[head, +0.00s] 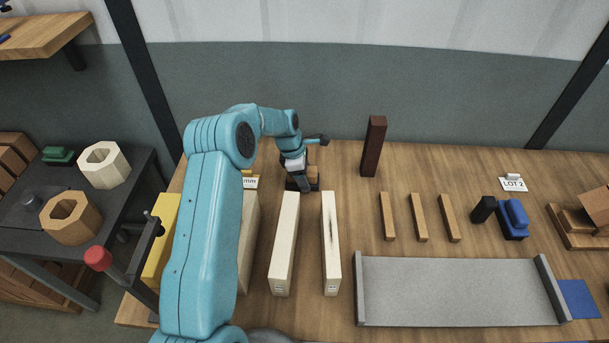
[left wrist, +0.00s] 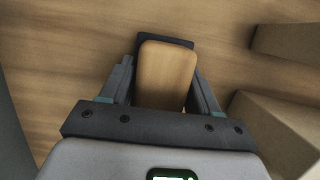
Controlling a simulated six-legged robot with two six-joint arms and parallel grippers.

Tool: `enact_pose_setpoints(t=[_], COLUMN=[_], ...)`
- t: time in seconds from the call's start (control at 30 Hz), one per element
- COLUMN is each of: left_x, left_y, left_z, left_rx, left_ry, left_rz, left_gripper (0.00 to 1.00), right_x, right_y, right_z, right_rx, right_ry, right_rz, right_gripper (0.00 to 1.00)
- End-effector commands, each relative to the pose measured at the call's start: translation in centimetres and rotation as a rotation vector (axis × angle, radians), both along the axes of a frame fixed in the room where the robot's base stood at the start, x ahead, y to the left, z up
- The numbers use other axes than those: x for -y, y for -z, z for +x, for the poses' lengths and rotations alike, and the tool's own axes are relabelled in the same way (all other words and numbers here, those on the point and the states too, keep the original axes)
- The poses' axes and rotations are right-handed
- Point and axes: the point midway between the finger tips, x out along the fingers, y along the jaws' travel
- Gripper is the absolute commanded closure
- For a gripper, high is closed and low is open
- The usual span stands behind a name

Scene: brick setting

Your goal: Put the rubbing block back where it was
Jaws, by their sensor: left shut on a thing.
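The rubbing block (head: 314,176) has a tan wooden top and a dark base. It is at the back of the wooden bench, just beyond the far ends of the pale wooden bars. My left gripper (head: 302,184) reaches down over it and is shut on it. In the left wrist view the block (left wrist: 166,76) sits between the two fingers (left wrist: 158,92), with its dark edge showing at the far end. I cannot tell whether its base touches the bench. My right gripper is not in view.
Pale bars (head: 285,245) and (head: 331,245) lie in front of the block. A dark upright post (head: 373,147) stands to its right. Bench around the post is clear.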

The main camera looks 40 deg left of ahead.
Motion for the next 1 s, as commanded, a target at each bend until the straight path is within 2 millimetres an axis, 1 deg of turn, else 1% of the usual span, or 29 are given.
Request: enact_pose_setpoints(t=[0.23, 0.37, 0.4, 0.43, 0.47, 0.9, 1.0], left_x=[0.0, 0.0, 0.0, 0.1, 0.1, 0.3, 0.3], left_y=[0.9, 0.9, 1.0, 1.0, 1.0, 1.3, 0.8], left_z=[0.0, 0.0, -0.1, -0.1, -0.1, -0.3, -0.3], left_rx=[0.001, -0.001, -0.003, -0.003, -0.004, -0.012, -0.013], left_ry=[0.0, 0.0, 0.001, 0.001, 0.001, 0.004, 0.004], left_rz=[0.001, -0.001, -0.001, -0.001, -0.002, -0.008, -0.008], left_gripper=[0.67, 0.67, 0.26, 0.16, 0.13, 0.13, 0.13], right_x=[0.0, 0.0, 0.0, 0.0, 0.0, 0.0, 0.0], right_y=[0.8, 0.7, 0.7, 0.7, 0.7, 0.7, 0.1], right_z=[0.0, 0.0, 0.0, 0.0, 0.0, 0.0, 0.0], right_rx=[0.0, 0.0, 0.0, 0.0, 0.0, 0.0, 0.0], right_ry=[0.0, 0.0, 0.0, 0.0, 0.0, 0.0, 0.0], right_rz=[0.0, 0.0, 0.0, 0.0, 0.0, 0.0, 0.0], right_gripper=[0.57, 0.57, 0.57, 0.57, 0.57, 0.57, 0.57])
